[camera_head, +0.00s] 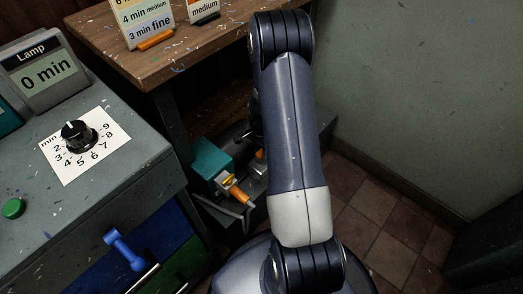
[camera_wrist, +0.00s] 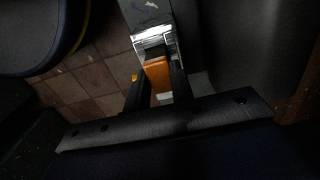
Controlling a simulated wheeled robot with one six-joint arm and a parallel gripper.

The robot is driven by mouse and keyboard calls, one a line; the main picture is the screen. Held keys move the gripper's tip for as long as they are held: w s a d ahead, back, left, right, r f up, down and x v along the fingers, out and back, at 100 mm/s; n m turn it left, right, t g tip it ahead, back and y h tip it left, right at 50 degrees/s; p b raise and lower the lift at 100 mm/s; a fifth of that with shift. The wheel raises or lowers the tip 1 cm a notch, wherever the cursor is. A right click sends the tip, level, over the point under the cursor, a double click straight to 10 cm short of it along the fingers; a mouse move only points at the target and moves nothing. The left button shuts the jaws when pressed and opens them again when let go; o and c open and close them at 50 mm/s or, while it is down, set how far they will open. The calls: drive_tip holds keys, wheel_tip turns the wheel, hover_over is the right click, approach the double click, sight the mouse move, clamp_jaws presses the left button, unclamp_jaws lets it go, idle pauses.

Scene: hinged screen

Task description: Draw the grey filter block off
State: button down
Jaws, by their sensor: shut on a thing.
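In the wrist view my gripper (camera_wrist: 160,82) is shut on an orange grip piece (camera_wrist: 158,74), one dark finger on each side. The orange piece meets a bright metal part at the end of a grey block (camera_wrist: 148,8), which runs up out of the picture. In the head view a small orange piece and grey parts show low beside my arm, under the wooden bench. My arm hides much of them, and I cannot tell how far the block sits in its holder.
A teal box (camera_head: 207,163) with an orange piece (camera_head: 238,192) stands close to the left of my arm. The wooden bench (camera_head: 160,62) overhangs this spot. A grey cabinet (camera_head: 110,190) with a dial is at left, a wall (camera_head: 420,100) at right. Tiled floor (camera_head: 375,215) is open.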

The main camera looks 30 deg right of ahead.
drive_tip(key=shift+r+p, duration=0.3)
drive_tip(key=shift+r, duration=0.25)
drive_tip(key=shift+r+p, duration=1.8)
drive_tip(key=shift+r, duration=0.9)
